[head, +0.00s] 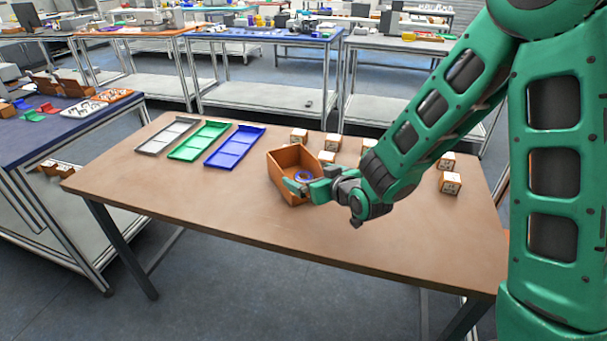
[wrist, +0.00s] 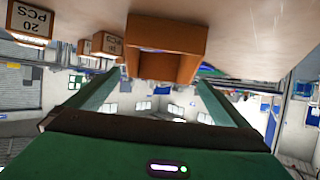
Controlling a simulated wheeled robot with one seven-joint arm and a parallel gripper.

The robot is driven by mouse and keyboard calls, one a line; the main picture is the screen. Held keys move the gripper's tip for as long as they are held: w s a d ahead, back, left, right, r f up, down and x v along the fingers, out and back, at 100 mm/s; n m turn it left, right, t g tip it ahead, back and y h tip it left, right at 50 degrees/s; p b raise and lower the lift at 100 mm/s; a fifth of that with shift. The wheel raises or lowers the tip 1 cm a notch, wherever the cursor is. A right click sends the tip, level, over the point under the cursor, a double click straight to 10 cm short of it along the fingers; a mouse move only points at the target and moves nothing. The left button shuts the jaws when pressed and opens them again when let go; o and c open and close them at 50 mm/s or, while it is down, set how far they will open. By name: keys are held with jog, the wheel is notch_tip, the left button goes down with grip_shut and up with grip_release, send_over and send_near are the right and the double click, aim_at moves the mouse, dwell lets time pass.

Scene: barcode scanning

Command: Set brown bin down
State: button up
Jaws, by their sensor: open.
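The brown bin (head: 280,181) is at the middle of the brown table (head: 225,205), with its open side up. It appears to rest on the tabletop. A blue ring shape (head: 303,176) shows inside it. My green gripper (head: 312,182) is at the bin's right front side, with its fingers apart. In the wrist view, which is upside down, the bin (wrist: 165,34) is at the top centre, beyond the open gripper (wrist: 155,95). The fingers show at left and right with a gap between them. Whether a finger touches the bin is hard to tell.
Grey (head: 168,136), green (head: 199,141) and blue (head: 235,147) trays lie at the table's back left. Several small labelled boxes (head: 299,135) stand behind the bin and to its right (head: 450,183). The table's front left is clear.

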jog(key=shift+s+d+r, duration=0.2)
jog(key=shift+s+d, duration=0.05)
jog(key=shift+s, duration=0.2)
jog(key=s+d+r+m+g+h, duration=0.15)
jog(key=s+d, duration=0.25)
jog(key=d, duration=0.6)
jog(key=s+d+m+g+h, duration=0.2)
jog(key=s+d+g+h, duration=0.15)
jog(key=d, duration=0.55)
jog(key=s+d+r+m+g+h, duration=0.15)
jog(key=s+d, duration=0.25)
jog(key=d, duration=0.6)
jog(key=s+d+r+m+g, duration=0.2)
jog(key=s+m, duration=0.1)
jog(key=s, duration=0.9)
jog(key=s+d+r+m+g, duration=0.2)
jog(key=s+d+m+g, duration=0.1)
jog(key=s, duration=1)
jog(key=shift+d+g+y, duration=0.2)
jog(key=shift+g+y, duration=0.15)
jog(key=shift+y, duration=0.1)
jog(key=shift+s+a+r, duration=0.1)
jog(key=shift+s+r, duration=0.05)
jog(key=shift+s, duration=0.15)
jog(key=shift+c, duration=0.3)
